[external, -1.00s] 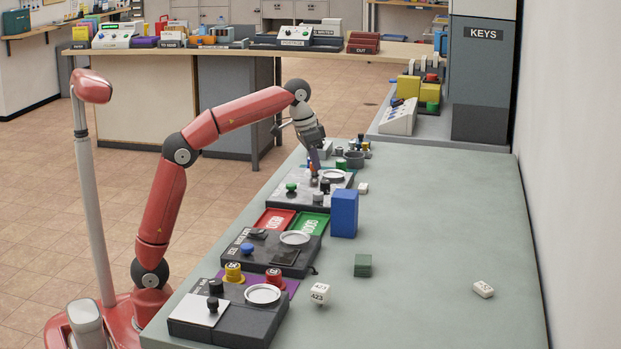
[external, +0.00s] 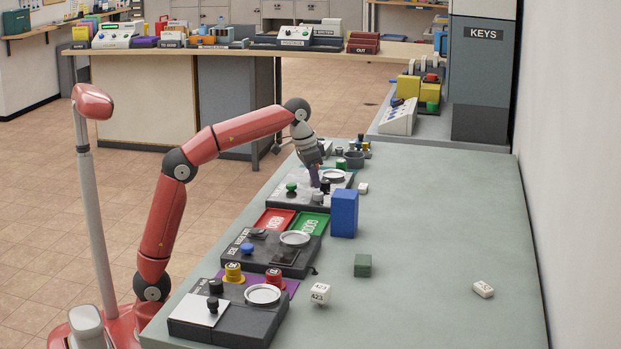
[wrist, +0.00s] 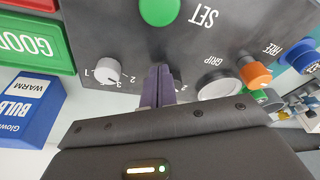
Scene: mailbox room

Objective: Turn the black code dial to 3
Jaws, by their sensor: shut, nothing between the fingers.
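My gripper (wrist: 160,86) is shut and empty, its purple fingers pressed together over the dark control panel (wrist: 130,22). A dark round knob, which looks like the black code dial (wrist: 178,84), shows only partly beside the fingers. The fingers hide most of it and its pointer, and I cannot tell whether they touch it. A light dial (wrist: 108,70) with 1, 2 and 3 around it sits to the left in the wrist view. In the external view my gripper (external: 315,179) is low over the panel, next to a small black knob (external: 325,186).
The panel also has a green SET button (wrist: 160,10), a white GRIP knob (wrist: 219,84) and an orange FREE knob (wrist: 256,74). A blue box (external: 344,213) stands right of the panel. Red and green trays (external: 313,223) lie in front. The table's right side is mostly clear.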

